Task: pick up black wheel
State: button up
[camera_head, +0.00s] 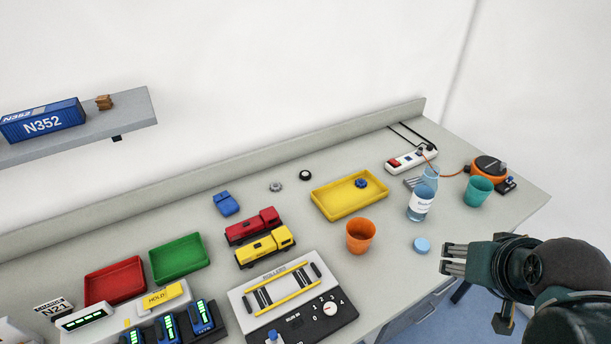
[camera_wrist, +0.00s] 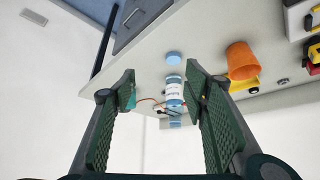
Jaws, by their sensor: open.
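The black wheel (camera_head: 305,175) lies flat on the worktop in the head view, left of the yellow tray (camera_head: 322,206) and near the back ledge. It is small and dark with a pale centre. A grey wheel-like part (camera_head: 276,187) lies to its left. My gripper (camera_head: 455,259) is at the right in the head view, at the front of the worktop, far from the black wheel. In the wrist view my gripper (camera_wrist: 159,92) has its two green fingers wide apart with nothing held between them.
A clear bottle (camera_head: 420,200), an orange cup (camera_head: 360,237), a teal cup (camera_head: 478,191) and a blue cap (camera_head: 421,246) stand between my gripper and the back. Red (camera_head: 252,226) and yellow (camera_head: 265,246) trucks are left. A power strip (camera_head: 411,160) lies at the back.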

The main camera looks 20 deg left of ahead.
jog(key=shift+w+r, duration=0.1)
jog(key=shift+r, duration=0.05)
jog(key=w+a+r+n+g+p, duration=0.1)
jog(key=w+a+r+n+p, duration=0.1)
jog(key=w+a+r, duration=0.3)
jog(key=w+a+r+n+g+p, duration=0.1)
jog(key=w+a+r+n+p, duration=0.15)
jog(key=w, duration=0.55)
jog(key=n+g+p, duration=0.5)
jog(key=n+p, duration=0.4)
jog(key=p, duration=0.1)
send_over(304, 172)
notch_tip(304, 172, down, 16)
jog(key=shift+s+f, duration=0.1)
jog(key=shift+f, duration=0.1)
jog(key=shift+f, duration=0.15)
jog(key=shift+f, duration=1.15)
